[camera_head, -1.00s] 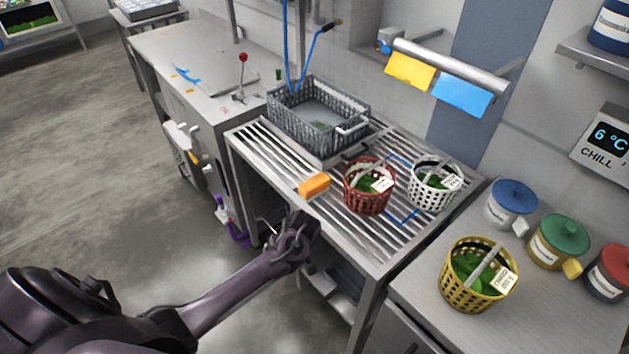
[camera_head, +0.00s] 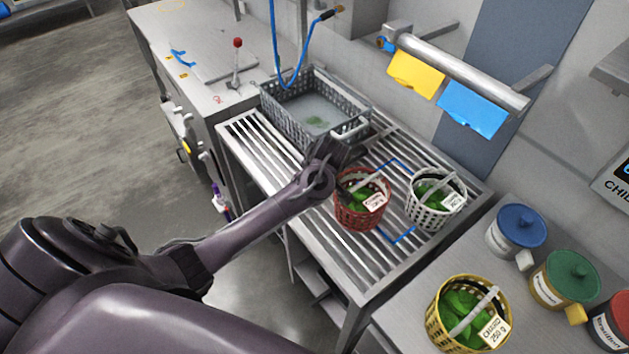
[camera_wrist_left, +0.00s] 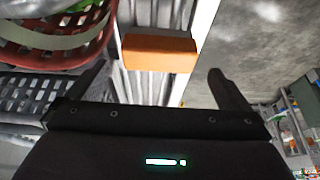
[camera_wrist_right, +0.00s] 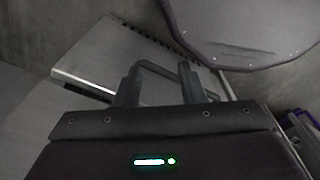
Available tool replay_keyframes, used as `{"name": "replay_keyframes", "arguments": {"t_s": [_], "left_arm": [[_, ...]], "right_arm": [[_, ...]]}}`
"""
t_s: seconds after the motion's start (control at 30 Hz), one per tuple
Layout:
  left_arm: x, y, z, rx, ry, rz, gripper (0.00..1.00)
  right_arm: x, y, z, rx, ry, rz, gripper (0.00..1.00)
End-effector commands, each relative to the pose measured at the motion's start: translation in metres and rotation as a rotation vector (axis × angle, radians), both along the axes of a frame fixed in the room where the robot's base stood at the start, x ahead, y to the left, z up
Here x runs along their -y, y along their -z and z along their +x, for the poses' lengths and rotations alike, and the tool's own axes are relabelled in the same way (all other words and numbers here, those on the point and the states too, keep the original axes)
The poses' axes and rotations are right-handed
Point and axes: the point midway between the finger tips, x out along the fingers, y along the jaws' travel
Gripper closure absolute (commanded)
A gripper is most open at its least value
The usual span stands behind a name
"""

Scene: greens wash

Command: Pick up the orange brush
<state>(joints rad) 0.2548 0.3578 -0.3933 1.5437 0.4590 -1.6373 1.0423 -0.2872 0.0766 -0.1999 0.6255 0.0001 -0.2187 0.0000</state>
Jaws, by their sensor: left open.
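The orange brush (camera_wrist_left: 160,53) shows in the left wrist view as an orange block on the slatted rack, near the rack's edge. It lies ahead of the two fingers of my left gripper (camera_wrist_left: 159,76), which are apart. No contact with the brush shows. In the head view my left gripper (camera_head: 340,148) is over the rack beside the red basket (camera_head: 362,205), and the brush is hidden there behind my arm and gripper. My right gripper (camera_wrist_right: 161,88) shows only in its wrist view, with a grey loop-shaped bar between or beyond its fingers; their hold is unclear.
A grey basket (camera_head: 285,125) stands on the slatted rack (camera_head: 315,245) behind my left gripper. A white basket (camera_head: 436,198) stands right of the red one. A yellow basket (camera_head: 468,315) and lidded jars (camera_head: 515,233) stand on the right counter.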

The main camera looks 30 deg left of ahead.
Motion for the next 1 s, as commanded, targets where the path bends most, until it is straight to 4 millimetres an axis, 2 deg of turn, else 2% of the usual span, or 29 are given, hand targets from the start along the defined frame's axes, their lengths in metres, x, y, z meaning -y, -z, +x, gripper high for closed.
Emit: {"name": "replay_keyframes", "arguments": {"t_s": [0.17,0.5,0.7,0.87,1.0], "left_arm": [[-0.002,0.003,0.001,0.001,-0.008,-0.003,0.0],[-0.017,0.04,0.004,-0.002,-0.008,-0.003,0.0],[-0.027,0.065,0.007,0.0,-0.006,-0.002,0.0],[-0.028,0.07,0.008,0.003,-0.006,-0.002,0.0],[-0.028,0.069,0.008,0.003,-0.005,-0.002,0.01]], "right_arm": [[0.0,-0.002,0.0,-0.001,0.0,0.001,0.64],[0.002,-0.013,-0.027,-0.04,0.0,-0.004,0.64],[0.004,-0.016,-0.019,-0.029,-0.001,-0.005,0.64],[0.004,-0.017,-0.009,-0.013,-0.002,-0.005,0.64],[0.004,-0.017,-0.008,-0.011,-0.002,-0.006,0.64]]}}
